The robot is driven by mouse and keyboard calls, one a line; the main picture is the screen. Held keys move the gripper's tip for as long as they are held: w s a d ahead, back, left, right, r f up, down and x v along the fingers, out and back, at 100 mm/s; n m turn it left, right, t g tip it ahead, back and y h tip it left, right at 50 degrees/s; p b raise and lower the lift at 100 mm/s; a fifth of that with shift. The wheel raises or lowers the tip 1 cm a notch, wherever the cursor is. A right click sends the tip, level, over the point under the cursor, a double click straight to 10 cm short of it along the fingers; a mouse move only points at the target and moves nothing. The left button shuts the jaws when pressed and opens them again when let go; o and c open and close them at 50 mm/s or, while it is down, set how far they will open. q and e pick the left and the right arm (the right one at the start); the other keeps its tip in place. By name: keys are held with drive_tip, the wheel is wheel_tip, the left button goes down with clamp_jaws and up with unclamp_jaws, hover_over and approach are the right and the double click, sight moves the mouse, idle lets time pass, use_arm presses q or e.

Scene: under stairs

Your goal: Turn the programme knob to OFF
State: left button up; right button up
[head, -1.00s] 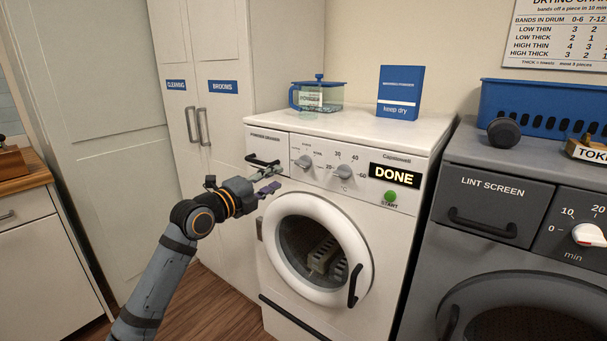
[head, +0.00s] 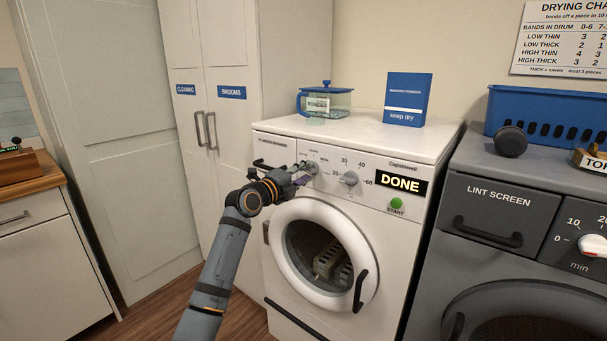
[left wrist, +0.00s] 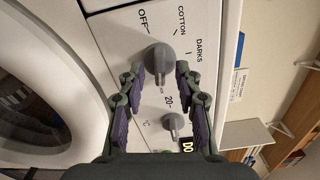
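The programme knob (head: 312,168) is the left one of two grey knobs on the white washing machine's panel. In the left wrist view the knob (left wrist: 158,57) has the labels OFF, COTTON and DARKS around it; I cannot tell for sure which one it points to. My left gripper (head: 300,179) is at the panel by this knob. In the left wrist view the gripper (left wrist: 160,72) is open, with one purple-padded finger on each side of the knob and gaps showing between. My right gripper is not in view.
The temperature knob (head: 349,179) is close to the right, then the DONE display (head: 400,184) and green START button (head: 396,204). The drawer handle (head: 268,165) is left of the gripper. The round door (head: 285,262) is below. A grey dryer (head: 470,175) stands to the right.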

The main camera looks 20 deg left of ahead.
use_arm(q)
clamp_jaws()
